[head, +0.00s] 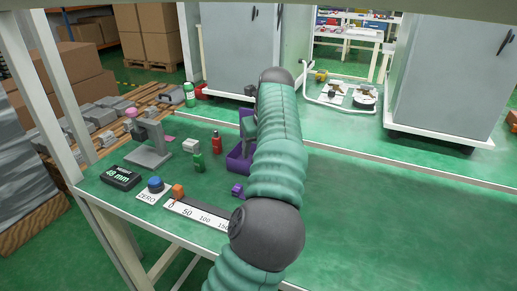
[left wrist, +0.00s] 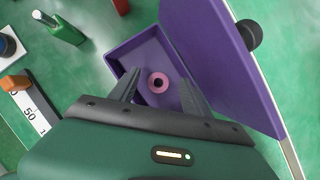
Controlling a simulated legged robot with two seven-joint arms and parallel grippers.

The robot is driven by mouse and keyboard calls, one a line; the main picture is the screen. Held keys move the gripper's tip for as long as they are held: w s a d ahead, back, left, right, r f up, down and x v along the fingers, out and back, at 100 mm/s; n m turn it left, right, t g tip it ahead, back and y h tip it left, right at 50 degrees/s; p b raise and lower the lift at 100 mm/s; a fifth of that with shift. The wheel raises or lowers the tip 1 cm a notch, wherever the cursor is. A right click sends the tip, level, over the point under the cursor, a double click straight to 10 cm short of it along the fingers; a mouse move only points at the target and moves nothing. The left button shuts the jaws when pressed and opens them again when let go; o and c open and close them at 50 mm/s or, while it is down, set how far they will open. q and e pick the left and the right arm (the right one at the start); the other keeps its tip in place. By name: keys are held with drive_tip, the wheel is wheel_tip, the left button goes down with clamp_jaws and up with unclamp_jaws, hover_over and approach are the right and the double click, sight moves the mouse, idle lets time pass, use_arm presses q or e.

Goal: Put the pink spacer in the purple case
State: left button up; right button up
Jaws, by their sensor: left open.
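The pink spacer (left wrist: 158,83) is a small ring with a dark hole. In the left wrist view it shows inside the purple case (left wrist: 118,57), over the case floor; I cannot tell whether it rests flat. My left gripper (left wrist: 154,72) is open, its two dark fingers reaching into the case, one on each side of the spacer with gaps. The case's tall purple lid (left wrist: 215,55) stands open on the right, with a black knob. My right gripper is out of view.
A grey gauge stand (head: 150,155), a 48 mm display (head: 120,178), a blue button (head: 155,185) and a ruler (head: 195,213) lie farther left. The right side is clear.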

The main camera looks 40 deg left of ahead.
use_arm(q)
drive_tip(key=p+v, duration=0.7)
drive_tip(key=v, duration=0.9)
drive_tip(key=shift+d+r+p, duration=0.25)
drive_tip(key=shift+r+p, duration=0.1)
